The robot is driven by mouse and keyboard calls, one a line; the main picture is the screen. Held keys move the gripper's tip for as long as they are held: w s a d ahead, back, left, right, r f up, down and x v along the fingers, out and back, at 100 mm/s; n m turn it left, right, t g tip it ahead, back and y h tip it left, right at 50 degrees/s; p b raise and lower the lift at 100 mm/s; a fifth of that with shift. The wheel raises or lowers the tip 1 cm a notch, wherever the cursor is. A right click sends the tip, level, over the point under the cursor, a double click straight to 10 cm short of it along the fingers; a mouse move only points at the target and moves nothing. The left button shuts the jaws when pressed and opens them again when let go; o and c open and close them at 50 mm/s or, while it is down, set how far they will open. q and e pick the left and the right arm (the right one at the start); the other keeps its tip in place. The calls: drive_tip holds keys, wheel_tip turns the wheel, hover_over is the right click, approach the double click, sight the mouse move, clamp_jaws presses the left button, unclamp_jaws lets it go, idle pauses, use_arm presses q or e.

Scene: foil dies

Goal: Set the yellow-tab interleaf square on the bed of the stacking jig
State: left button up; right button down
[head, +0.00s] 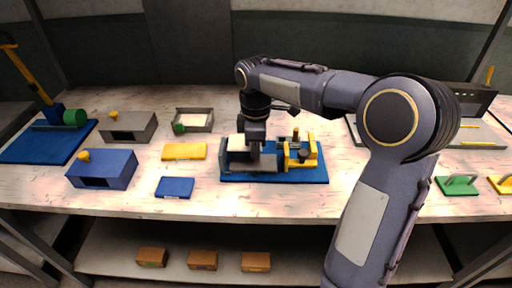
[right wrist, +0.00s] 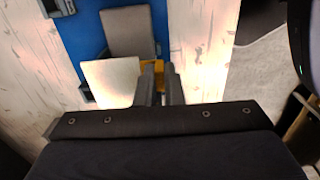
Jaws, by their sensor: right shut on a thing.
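The stacking jig has a blue base (head: 290,177), a grey bed (head: 262,166) and a yellow frame with dark knobs (head: 303,155). My right gripper (head: 255,150) points down over the jig. In the right wrist view its fingers (right wrist: 160,85) are shut on the yellow tab (right wrist: 159,66) of the interleaf. The interleaf's cream sheet (right wrist: 110,80) extends left of the fingers, overlapping one end of the grey bed (right wrist: 128,30). In the head view the sheet (head: 238,143) shows over the left part of the jig. I cannot tell whether it touches the bed. My left gripper is out of view.
Left of the jig lie a yellow block (head: 184,152), a blue block (head: 174,187), a grey tray with a cream sheet (head: 194,120), a blue box (head: 102,169) and a grey box (head: 128,126). Brown boxes sit on the lower shelf.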

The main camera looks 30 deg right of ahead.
drive_tip(key=shift+f, duration=0.1)
drive_tip(key=shift+f, duration=0.1)
drive_tip(key=c, duration=1.5)
unclamp_jaws()
drive_tip(key=shift+f, duration=0.1)
drive_tip(key=shift+c, duration=0.2)
drive_tip(key=shift+r, duration=0.65)
wheel_tip(320, 180, up, 11)
drive_tip(key=p, duration=0.1)
drive_tip(key=shift+r+p, duration=0.2)
drive_tip(key=shift+p, duration=0.1)
drive_tip(key=s+a+f+m+t+y, duration=0.2)
drive_tip(key=s+f+m, duration=0.4)
drive_tip(key=s, duration=0.5)
drive_tip(key=s+a+f+m+t+y, duration=0.1)
drive_tip(key=s+a+f+m+t, duration=0.2)
drive_tip(key=s, duration=0.8)
wheel_tip(320, 180, down, 4)
drive_tip(key=a+m, duration=0.2)
drive_tip(key=m, duration=0.2)
drive_tip(key=shift+a+r+m+t+y, duration=0.2)
drive_tip(key=shift+m+t+y, duration=0.1)
drive_tip(key=shift+y, duration=0.1)
